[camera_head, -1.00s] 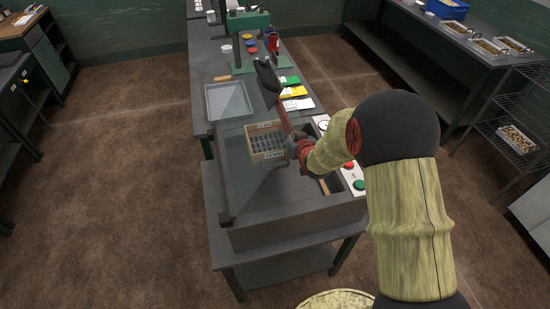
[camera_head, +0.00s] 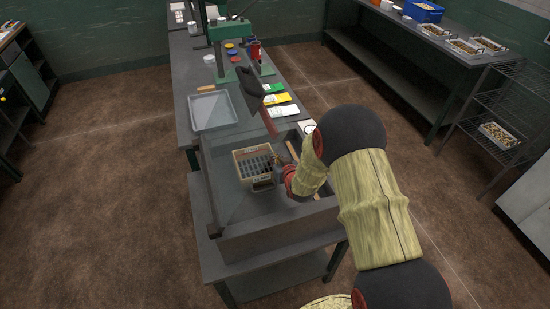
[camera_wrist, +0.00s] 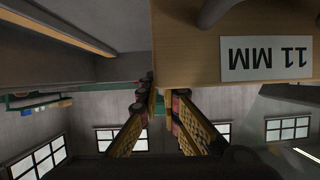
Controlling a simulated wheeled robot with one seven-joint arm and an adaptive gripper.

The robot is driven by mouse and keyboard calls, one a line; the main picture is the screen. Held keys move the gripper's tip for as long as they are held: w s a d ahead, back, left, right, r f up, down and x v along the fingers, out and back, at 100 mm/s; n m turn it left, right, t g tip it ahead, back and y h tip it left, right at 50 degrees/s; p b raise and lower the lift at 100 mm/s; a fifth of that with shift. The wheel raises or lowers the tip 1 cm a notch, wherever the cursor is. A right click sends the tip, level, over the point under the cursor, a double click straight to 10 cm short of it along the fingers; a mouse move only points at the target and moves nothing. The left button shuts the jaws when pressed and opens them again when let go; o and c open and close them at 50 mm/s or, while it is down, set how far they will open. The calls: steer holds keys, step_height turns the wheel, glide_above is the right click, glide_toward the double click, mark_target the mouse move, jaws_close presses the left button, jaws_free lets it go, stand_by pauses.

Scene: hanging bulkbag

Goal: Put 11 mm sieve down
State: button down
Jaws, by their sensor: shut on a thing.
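The 11 mm sieve (camera_head: 240,156) is a light wooden box with a grid bottom. In the wrist view its wooden side (camera_wrist: 200,55) fills the upper right, with an upside-down "11 MM" label (camera_wrist: 266,52). My gripper (camera_head: 279,174) is at the sieve's right side in the head view. In the wrist view my gripper's fingers (camera_wrist: 163,98) close on the sieve's lower edge. The sieve is inside a grey, open-topped, see-through-looking bin (camera_head: 225,205) on the bench. I cannot tell whether its underside touches the bin floor.
A shallow grey tray (camera_head: 213,112) lies on the bench behind the bin. A dark scoop-like thing (camera_head: 250,88) rises at the bin's back. Yellow and green packets (camera_head: 277,98) lie beside it. A wire rack (camera_head: 500,110) stands at the right. The brown floor is clear.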

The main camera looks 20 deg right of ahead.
steer(key=shift+f, duration=0.1)
steer(key=c, duration=2)
jaws_free()
